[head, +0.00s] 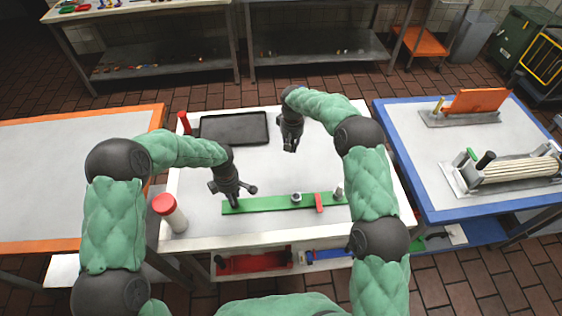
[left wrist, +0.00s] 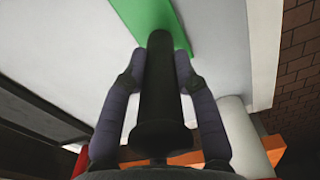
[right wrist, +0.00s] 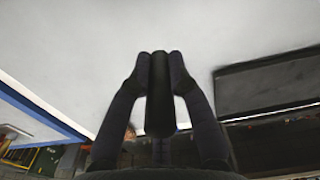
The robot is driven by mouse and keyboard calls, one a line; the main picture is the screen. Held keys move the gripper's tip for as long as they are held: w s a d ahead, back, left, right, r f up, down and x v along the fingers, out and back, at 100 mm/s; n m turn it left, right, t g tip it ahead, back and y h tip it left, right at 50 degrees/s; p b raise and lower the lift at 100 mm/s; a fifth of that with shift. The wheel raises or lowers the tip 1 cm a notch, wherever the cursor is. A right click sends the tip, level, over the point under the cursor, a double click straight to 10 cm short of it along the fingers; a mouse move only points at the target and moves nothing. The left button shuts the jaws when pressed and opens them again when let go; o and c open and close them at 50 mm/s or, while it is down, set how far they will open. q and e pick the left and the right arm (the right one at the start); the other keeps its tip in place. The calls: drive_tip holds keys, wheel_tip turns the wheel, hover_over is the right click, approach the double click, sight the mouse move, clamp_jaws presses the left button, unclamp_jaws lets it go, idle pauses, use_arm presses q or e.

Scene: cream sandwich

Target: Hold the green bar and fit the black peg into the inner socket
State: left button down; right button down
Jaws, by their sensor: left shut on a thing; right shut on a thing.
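The green bar (head: 265,203) lies along the front of the white table. A silver socket (head: 296,198) stands near its middle and another (head: 338,192) near its right end, with a red block (head: 319,203) between them. My left gripper (head: 232,191) is at the bar's left end, shut on a black post (left wrist: 158,90). In the left wrist view the post's far end meets the green bar (left wrist: 152,18); whether it is fixed there is unclear. My right gripper (head: 291,147) is shut on the black peg (right wrist: 160,95), behind the bar and apart from it.
A dark tray (head: 234,128) lies at the back left of the white table (head: 190,235). A red-capped bottle (head: 170,212) stands at its front left and a red item (head: 184,122) at the back left. An orange-edged table (head: 75,185) and a blue-edged table (head: 425,175) flank it.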

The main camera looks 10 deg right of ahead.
sight(289, 166)
drive_tip(key=shift+w+a+f, duration=0.25)
drive_tip(key=shift+w+f, duration=0.1)
drive_tip(key=shift+f, duration=0.2)
drive_tip(key=shift+w+f, duration=0.1)
drive_tip(key=shift+f, duration=4.7)
drive_tip(key=shift+f, duration=0.15)
drive_tip(key=c, duration=1.2)
unclamp_jaws()
drive_tip(key=shift+o, duration=0.2)
